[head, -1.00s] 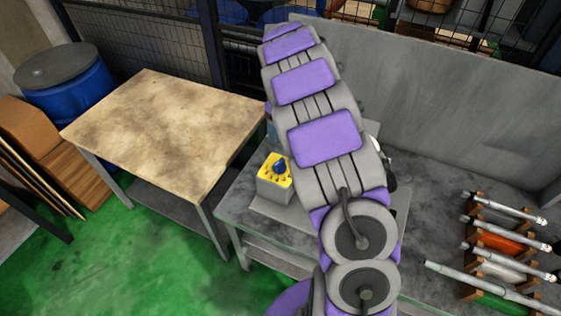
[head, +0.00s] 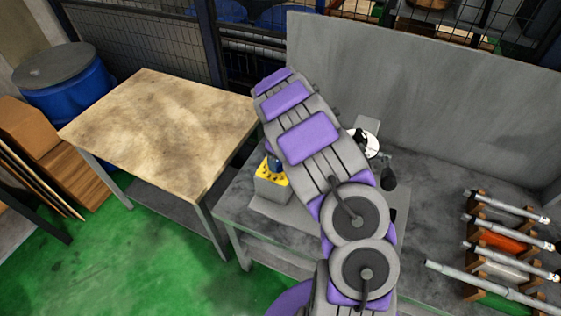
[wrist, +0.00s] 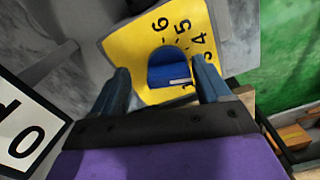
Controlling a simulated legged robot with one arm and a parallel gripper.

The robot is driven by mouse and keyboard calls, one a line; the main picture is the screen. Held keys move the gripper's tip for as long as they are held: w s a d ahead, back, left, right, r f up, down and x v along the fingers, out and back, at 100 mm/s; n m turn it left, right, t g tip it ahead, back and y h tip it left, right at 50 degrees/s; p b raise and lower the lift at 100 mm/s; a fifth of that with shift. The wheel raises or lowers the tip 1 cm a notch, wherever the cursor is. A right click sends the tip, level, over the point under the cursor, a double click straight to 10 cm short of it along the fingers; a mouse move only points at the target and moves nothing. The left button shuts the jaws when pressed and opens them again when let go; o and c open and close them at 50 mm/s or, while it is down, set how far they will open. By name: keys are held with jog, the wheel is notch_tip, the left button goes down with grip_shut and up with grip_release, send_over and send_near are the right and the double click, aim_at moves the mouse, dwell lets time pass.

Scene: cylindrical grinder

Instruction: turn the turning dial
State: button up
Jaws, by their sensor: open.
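The turning dial is a blue knob (wrist: 168,68) on a yellow, numbered plate (wrist: 133,50), seen large in the wrist view. My gripper (wrist: 163,80) is open, with one blue-grey finger on each side of the knob. Whether the fingers touch the knob I cannot tell. In the head view the knob (head: 274,165) sits on a grey box with a yellow top (head: 272,188), partly hidden by my arm. My gripper is hidden there behind my arm.
The box stands on a grey workbench (head: 285,238). A rack of metal rods (head: 500,240) lies on the right, and a grey panel (head: 430,80) rises behind. A wooden-topped table (head: 160,125) stands on the left. A white round object (head: 362,140) is behind my arm.

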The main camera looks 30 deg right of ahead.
jog(key=shift+a+f, duration=0.25)
jog(key=shift+f, duration=0.2)
jog(key=shift+a+f, duration=0.2)
jog(key=shift+a, duration=0.4)
jog(key=shift+d, duration=0.65)
jog(key=c, duration=0.3)
jog(key=shift+a, duration=0.35)
jog(key=c, duration=0.7)
jog(key=shift+d, duration=0.1)
